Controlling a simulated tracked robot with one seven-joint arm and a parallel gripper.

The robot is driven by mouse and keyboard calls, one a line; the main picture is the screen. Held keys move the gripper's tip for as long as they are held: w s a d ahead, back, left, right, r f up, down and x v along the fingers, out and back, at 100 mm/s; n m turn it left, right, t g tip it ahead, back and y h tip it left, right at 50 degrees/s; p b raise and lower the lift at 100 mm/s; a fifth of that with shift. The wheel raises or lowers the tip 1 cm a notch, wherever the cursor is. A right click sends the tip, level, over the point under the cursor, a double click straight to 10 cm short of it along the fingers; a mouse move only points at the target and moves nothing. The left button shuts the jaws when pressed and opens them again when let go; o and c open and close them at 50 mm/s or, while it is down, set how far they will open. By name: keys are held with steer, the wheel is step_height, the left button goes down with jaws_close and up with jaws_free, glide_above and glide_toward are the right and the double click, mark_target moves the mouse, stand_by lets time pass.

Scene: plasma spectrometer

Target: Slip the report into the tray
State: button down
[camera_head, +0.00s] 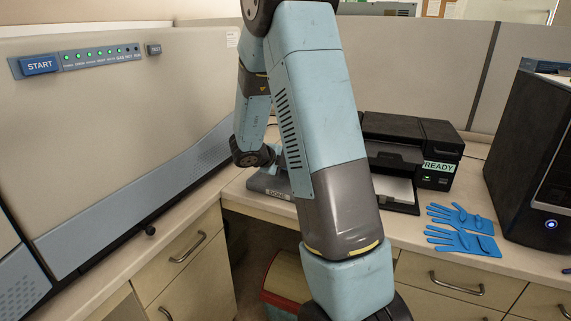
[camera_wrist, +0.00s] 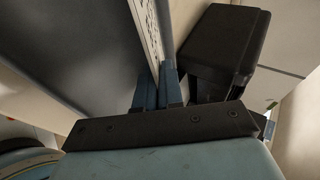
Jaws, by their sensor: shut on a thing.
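In the wrist view my gripper (camera_wrist: 164,72) has its two blue fingers close together. They are shut on a thin white printed sheet (camera_wrist: 151,32), which I take to be the report. It is seen at a steep slant, and most of its face is out of sight. In the head view my arm hides the gripper and this sheet. A blue-grey tray (camera_head: 264,185) with a label on its front sits on the back counter, left of the printer and partly behind my arm.
The black printer (camera_head: 437,141) with a READY sign has white paper (camera_head: 393,190) in its front; its dark body (camera_wrist: 226,45) shows in the wrist view. Blue gloves (camera_head: 463,241) and a black computer tower (camera_head: 530,160) stand right. The spectrometer (camera_head: 110,130) fills the left.

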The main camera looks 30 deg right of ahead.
steer(key=shift+f, duration=0.1)
steer(key=c, duration=1.2)
jaws_free()
steer(key=v, duration=1.3)
steer(key=shift+s+a, duration=0.1)
steer(key=shift+a, duration=0.2)
